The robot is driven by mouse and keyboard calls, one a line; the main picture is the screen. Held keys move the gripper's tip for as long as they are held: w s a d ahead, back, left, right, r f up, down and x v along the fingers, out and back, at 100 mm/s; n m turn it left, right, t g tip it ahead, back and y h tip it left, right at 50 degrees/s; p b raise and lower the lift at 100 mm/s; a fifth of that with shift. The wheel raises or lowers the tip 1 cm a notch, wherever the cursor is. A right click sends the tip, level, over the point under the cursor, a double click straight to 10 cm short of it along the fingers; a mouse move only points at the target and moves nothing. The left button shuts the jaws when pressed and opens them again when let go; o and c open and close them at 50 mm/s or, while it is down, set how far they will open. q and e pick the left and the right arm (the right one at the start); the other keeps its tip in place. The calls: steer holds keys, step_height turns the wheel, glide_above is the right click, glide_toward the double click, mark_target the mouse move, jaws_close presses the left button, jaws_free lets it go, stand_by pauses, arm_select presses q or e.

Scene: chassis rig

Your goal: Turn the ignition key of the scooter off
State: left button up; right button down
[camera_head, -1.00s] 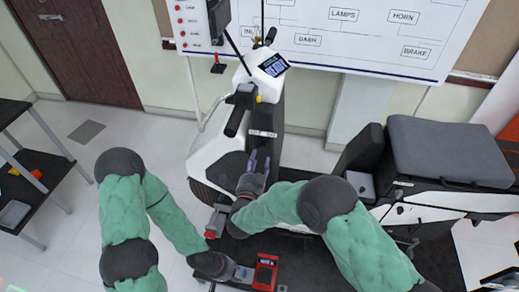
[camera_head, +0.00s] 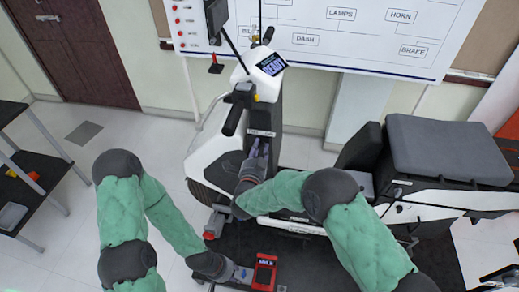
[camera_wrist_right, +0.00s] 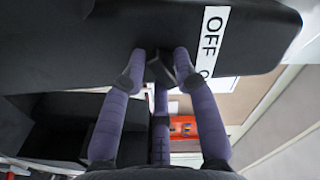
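The scooter (camera_head: 222,150) stands in front of me, with a lit dash display (camera_head: 272,65) that seems to read READY. Its ignition key (camera_wrist_right: 160,68) is a small black piece on the dark panel in the right wrist view, beside a white label (camera_wrist_right: 211,40) reading OFF, with part of another word. My right gripper (camera_head: 261,148) is at this panel; its fingers (camera_wrist_right: 160,66) straddle the key with gaps visible. A third finger is below the key. The key is hidden in the head view. My left gripper (camera_head: 240,274) is low, beside a red device; its fingers are unclear.
The red device (camera_head: 265,271) with a small screen is at the bottom, on the dark mat (camera_head: 325,262). The handlebar grip (camera_head: 233,118) is above my right gripper. A black shelf (camera_head: 45,180) stands at left.

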steer(key=shift+d+f, duration=0.1)
steer(key=shift+f, duration=0.1)
steer(key=shift+n, duration=1.1)
steer(key=n, duration=0.3)
steer(key=shift+s+d+n, duration=0.1)
steer(key=shift+n, duration=0.2)
steer(key=n+p, duration=0.1)
steer(key=n, duration=0.4)
steer(key=shift+n, duration=0.4)
steer(key=shift+d+n, duration=0.1)
steer(key=shift+n, duration=0.2)
steer(key=c, duration=1.1)
jaws_free()
steer(key=shift+r, duration=0.1)
steer(key=shift+c, duration=0.2)
steer(key=shift+o, duration=0.2)
steer(key=shift+d+r, duration=0.1)
